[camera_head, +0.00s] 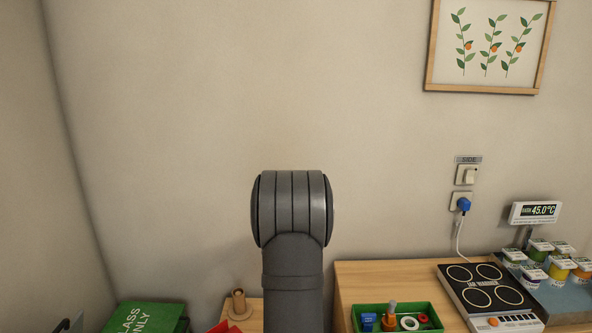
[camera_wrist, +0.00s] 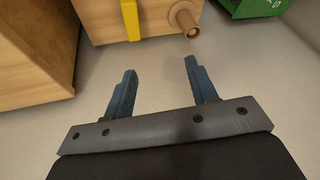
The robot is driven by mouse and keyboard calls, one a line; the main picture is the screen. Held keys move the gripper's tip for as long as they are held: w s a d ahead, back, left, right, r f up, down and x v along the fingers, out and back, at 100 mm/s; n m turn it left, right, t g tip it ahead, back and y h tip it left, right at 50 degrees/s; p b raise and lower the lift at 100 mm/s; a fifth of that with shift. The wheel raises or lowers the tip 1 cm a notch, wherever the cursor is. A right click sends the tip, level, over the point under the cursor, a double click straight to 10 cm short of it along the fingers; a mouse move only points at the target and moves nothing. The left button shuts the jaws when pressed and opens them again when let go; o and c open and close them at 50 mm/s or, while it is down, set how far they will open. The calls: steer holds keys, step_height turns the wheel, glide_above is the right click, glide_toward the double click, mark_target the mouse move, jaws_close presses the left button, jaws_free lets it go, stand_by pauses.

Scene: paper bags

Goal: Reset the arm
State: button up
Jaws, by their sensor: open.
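My gripper (camera_wrist: 158,77) shows in the wrist view, with its two blue fingers spread apart and nothing between them. It points down over the pale floor. The fingertips are apart from the wooden cabinet with a round peg (camera_wrist: 187,20) above them in the picture. In the head view a grey link of my arm stands upright in the middle, and the gripper itself is not seen there.
Several lidded jars (camera_head: 561,268) stand at the right. A green bin (camera_head: 150,314) is at lower left, also in the wrist view (camera_wrist: 250,8). A yellow strip (camera_wrist: 131,20) hangs on the cabinet.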

steer(key=w+d+r+m, duration=0.1)
steer(key=w+d+r, duration=0.1)
steer(key=d+r, duration=0.2)
steer(key=shift+r+m, duration=0.4)
stand_by(0.4)
stand_by(1.0)
